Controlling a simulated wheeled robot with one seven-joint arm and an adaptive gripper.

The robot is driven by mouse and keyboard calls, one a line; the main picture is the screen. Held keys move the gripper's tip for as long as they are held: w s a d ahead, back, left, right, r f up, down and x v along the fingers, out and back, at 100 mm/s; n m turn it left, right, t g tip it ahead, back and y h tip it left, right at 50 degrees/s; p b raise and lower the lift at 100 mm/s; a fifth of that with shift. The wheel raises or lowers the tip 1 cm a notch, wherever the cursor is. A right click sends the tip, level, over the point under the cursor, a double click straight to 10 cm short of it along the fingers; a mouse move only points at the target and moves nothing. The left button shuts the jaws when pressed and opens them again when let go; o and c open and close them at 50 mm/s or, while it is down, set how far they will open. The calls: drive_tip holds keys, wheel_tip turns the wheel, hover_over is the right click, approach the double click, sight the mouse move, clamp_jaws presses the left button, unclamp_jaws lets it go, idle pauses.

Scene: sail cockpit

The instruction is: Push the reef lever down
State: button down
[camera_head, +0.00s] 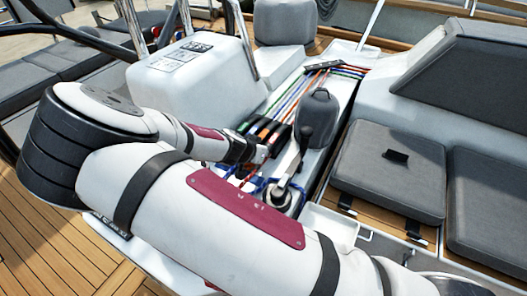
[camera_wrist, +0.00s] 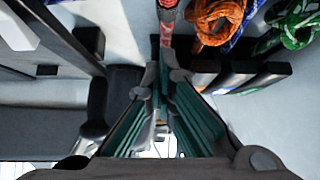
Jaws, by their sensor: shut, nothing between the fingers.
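In the head view, a row of dark clutch levers (camera_head: 266,130) sits on the white console where the coloured lines run in. I cannot read any labels, so I cannot tell which one is the reef lever. In the wrist view, several dark levers (camera_wrist: 234,76) stand side by side right of my fingers. My gripper (camera_wrist: 163,72) is shut and empty, its fingertips beside the nearest lever and just below a red line end (camera_wrist: 168,12). Whether they touch a lever is unclear. In the head view my gripper (camera_head: 262,152) is partly hidden by the arm at the levers.
Orange (camera_wrist: 216,18) and green (camera_wrist: 298,22) rope coils hang beyond the levers. A winch (camera_head: 278,195) with a handle stands close by, near a grey-covered winch (camera_head: 316,120). A white console block (camera_head: 190,75) rises behind. Grey seat cushions (camera_head: 390,170) lie to the right.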

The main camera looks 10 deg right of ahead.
drive_tip(key=v, duration=0.7)
drive_tip(key=shift+r, duration=0.2)
drive_tip(key=shift+w, duration=0.1)
drive_tip(key=s+d+r+n+g+y, duration=0.1)
drive_tip(key=s+d+r+n, duration=0.1)
drive_tip(key=s+d+r, duration=0.3)
drive_tip(key=s+d+r+n+g+y+p, duration=0.1)
drive_tip(key=s+d+r, duration=0.3)
drive_tip(key=s+r, duration=1)
drive_tip(key=s+d+r+n+g+y+p, duration=0.1)
drive_tip(key=s+d+r+n+y, duration=0.2)
drive_tip(key=s+r, duration=0.6)
drive_tip(key=shift+s+d+r+n, duration=0.35)
drive_tip(key=shift+s+d+n, duration=0.25)
drive_tip(key=shift+s+d, duration=1.15)
